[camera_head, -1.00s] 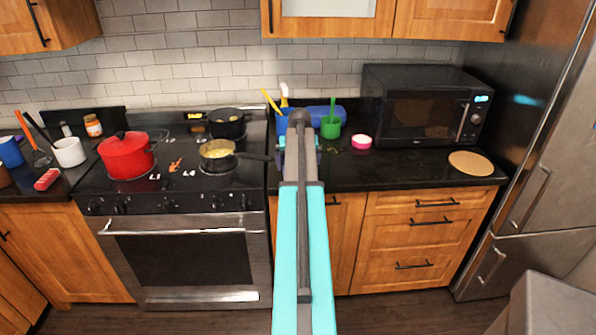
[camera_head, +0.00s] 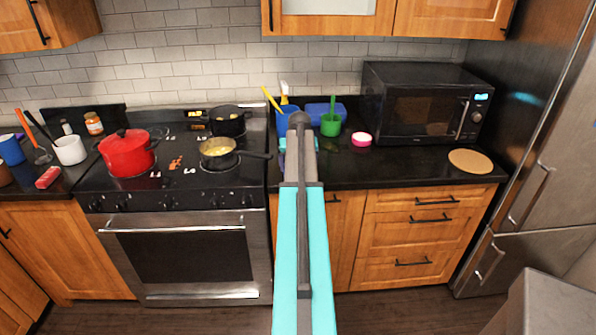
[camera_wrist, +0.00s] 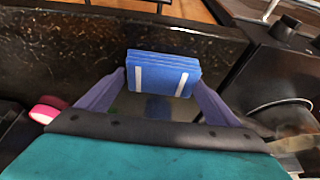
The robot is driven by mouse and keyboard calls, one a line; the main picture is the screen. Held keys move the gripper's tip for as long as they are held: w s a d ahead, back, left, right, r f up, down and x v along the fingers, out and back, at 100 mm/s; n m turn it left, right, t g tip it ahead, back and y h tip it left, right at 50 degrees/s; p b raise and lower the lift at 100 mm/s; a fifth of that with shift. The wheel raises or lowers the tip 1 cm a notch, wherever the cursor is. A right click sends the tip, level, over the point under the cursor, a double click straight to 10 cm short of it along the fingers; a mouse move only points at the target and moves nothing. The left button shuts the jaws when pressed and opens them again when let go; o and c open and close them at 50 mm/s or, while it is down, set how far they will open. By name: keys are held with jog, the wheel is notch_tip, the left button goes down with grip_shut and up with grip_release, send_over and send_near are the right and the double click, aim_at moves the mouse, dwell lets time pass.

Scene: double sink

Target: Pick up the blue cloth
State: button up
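The blue cloth (camera_wrist: 175,62) shows in the wrist view as a folded stack with two white stripes. It sits between the two purple-grey fingers of my gripper (camera_wrist: 161,80), and both fingertips meet its sides. My gripper looks shut on it. A dark blue reflection shows on the glossy counter below it; the exact height is hard to tell. In the head view my arm reaches over the counter right of the stove and hides the cloth and most of the gripper.
A blue utensil cup (camera_head: 284,122), a blue box-like item (camera_head: 324,111), a green cup (camera_head: 331,125) and a pink-and-white round item (camera_head: 361,139) stand near the gripper. The stove with pans (camera_head: 218,153) is left, the microwave (camera_head: 420,103) right. The counter's front right is mostly clear.

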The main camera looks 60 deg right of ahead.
jog(key=c, duration=0.3)
jog(key=shift+r, duration=0.1)
jog(key=shift+r+b, duration=0.9)
jog(key=shift+r, duration=0.75)
jog(key=s+a+b, duration=0.1)
jog(key=s+a, duration=0.1)
jog(key=s, duration=0.3)
jog(key=s+a+r+b, duration=0.1)
jog(key=s, duration=0.4)
jog(key=s+a+b, duration=0.2)
jog(key=s, duration=0.3)
jog(key=shift+a+r, duration=0.25)
jog(key=shift+a, duration=0.1)
jog(key=shift+o, duration=1)
jog(key=shift+c, duration=0.6)
